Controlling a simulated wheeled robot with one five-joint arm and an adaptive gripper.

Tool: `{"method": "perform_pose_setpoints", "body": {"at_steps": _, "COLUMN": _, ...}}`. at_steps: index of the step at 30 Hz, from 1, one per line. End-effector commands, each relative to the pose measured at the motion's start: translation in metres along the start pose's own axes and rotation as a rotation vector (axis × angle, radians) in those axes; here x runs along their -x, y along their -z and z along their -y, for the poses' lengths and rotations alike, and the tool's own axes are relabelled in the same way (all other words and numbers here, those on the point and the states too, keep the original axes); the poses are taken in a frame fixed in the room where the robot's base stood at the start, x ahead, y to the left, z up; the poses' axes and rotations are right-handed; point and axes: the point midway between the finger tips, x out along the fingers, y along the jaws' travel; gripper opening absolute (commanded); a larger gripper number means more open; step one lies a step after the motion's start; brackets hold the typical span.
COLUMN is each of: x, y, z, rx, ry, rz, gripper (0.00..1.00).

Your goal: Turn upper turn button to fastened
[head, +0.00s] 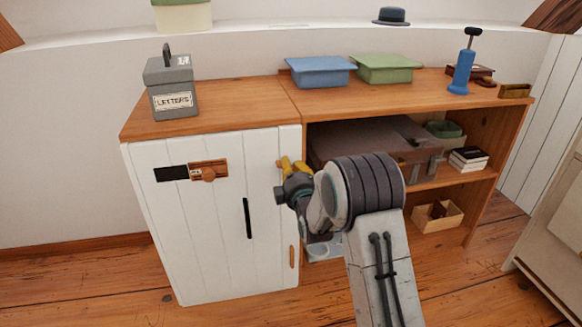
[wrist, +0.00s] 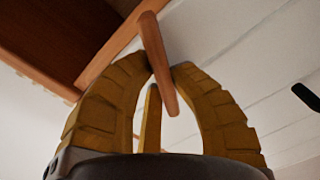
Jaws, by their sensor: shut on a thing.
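The upper turn button (wrist: 157,62) is a small wooden bar with rounded ends. In the wrist view it runs nearly upright between my yellow fingers, by the wooden cabinet edge and the white door. My gripper (wrist: 165,70) is shut on it. The lower turn button (head: 292,257) stands upright low on the same edge. The button's exact angle against the door is hard to tell.
The door has a black handle (head: 247,218) and a wooden slide latch (head: 208,170). A grey letters box (head: 172,88) stands on the cabinet top. Open shelves to the right hold a brown suitcase (head: 365,140), close behind my arm. Floor in front is clear.

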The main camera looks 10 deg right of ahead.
Motion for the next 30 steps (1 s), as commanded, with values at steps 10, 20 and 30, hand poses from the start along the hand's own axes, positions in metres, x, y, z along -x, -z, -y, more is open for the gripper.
{"method": "perform_pose_setpoints", "body": {"at_steps": 10, "x": -0.0006, "y": 0.0015, "z": -0.0014, "rx": 0.082, "ry": -0.006, "rz": -0.004, "gripper": 0.00}}
{"method": "perform_pose_setpoints", "body": {"at_steps": 20, "x": -0.0007, "y": 0.0011, "z": -0.0016, "rx": 0.088, "ry": -0.006, "rz": -0.003, "gripper": 0.00}}
{"method": "perform_pose_setpoints", "body": {"at_steps": 30, "x": -0.0004, "y": 0.0004, "z": -0.0006, "rx": 0.086, "ry": -0.003, "rz": -0.002, "gripper": 0.41}}
